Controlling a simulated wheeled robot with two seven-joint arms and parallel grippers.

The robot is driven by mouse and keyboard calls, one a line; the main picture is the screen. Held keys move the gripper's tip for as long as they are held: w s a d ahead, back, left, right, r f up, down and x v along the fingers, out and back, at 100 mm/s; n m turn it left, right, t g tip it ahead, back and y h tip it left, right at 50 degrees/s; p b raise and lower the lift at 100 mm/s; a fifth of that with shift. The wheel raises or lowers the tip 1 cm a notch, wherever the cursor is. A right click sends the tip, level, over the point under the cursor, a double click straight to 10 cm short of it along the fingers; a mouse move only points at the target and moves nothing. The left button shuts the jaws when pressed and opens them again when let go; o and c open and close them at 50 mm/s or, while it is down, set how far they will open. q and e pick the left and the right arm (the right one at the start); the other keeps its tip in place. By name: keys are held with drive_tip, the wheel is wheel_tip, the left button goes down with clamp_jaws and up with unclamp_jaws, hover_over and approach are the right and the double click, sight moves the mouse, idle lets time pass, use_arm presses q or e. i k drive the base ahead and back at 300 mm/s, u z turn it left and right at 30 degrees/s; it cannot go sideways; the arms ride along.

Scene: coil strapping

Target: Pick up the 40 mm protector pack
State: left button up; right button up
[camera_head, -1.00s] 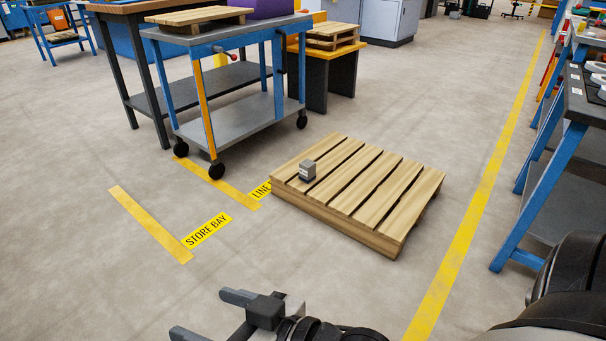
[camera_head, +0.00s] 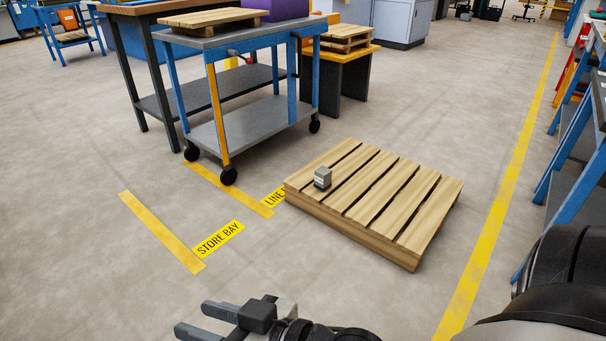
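A small grey block with a pale label (camera_head: 322,177) sits on the wooden pallet (camera_head: 400,200) on the floor, near its left edge. It is the only small pack-like thing that I see on the pallet; its size marking is too small to read. My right gripper (camera_head: 192,318) is at the bottom of the picture, in front of the pallet and well apart from it. Its two grey fingers are spread with nothing between them. My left gripper is not in the picture.
A blue cart (camera_head: 255,119) with a pallet and a purple box on top stands behind the floor pallet. Yellow floor lines and a STORE BAY label (camera_head: 219,238) lie at left. A blue-legged bench (camera_head: 577,190) stands at right.

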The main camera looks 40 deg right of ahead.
sight(323, 175)
drive_tip(key=u, duration=0.1)
drive_tip(key=i, duration=2.1)
drive_tip(key=z, duration=1.2)
drive_tip(key=i, duration=1.1)
drive_tip(key=z, duration=1.6)
drive_tip(key=i, duration=0.7)
